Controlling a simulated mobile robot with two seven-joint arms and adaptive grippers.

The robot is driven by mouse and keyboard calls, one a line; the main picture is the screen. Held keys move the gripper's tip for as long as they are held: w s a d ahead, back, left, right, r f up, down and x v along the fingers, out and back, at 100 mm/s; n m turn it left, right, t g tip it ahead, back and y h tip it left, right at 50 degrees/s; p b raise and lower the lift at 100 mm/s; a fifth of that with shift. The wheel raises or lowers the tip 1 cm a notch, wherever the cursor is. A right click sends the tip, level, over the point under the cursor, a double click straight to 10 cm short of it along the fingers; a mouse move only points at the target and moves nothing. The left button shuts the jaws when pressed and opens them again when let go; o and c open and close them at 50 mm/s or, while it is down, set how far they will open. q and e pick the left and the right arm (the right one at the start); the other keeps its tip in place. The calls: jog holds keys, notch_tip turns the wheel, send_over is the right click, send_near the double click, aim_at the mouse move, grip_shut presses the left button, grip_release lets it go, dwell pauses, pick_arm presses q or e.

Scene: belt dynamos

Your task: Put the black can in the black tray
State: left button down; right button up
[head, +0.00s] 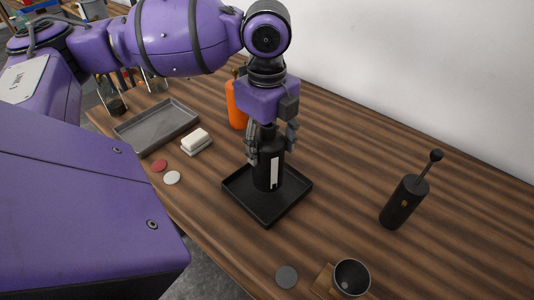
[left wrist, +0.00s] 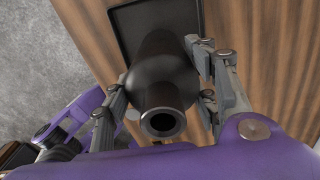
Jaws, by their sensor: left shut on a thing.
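The black can (head: 268,173), a dark bottle shape with a narrow neck and a white label strip, is upright within the outline of the black tray (head: 236,199). My left gripper (head: 271,148) comes from above and is shut on the can's upper part. In the left wrist view the can (left wrist: 160,73) sits between the two fingers, its open mouth towards the camera, with the tray (left wrist: 122,28) beyond it. I cannot tell whether the base touches the tray floor. My right gripper is not in view.
An orange bottle (head: 237,105) stands behind the gripper. A grey tray (head: 157,126), a white soap bar on a dish (head: 196,140) and red and white discs lie to the left. A black plunger cylinder (head: 404,202) and a dark cup (head: 351,277) stand right. The table between is clear.

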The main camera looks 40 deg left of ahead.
pick_arm(q)
jog(key=shift+w+a+f, duration=0.15)
jog(key=shift+a+f, duration=0.05)
jog(key=shift+f, duration=1.6)
jog(key=c, duration=0.7)
grip_release()
jog(key=shift+f, duration=0.2)
notch_tip(320, 180, up, 12)
jog(key=shift+r+p, duration=0.15)
jog(key=shift+p, duration=0.3)
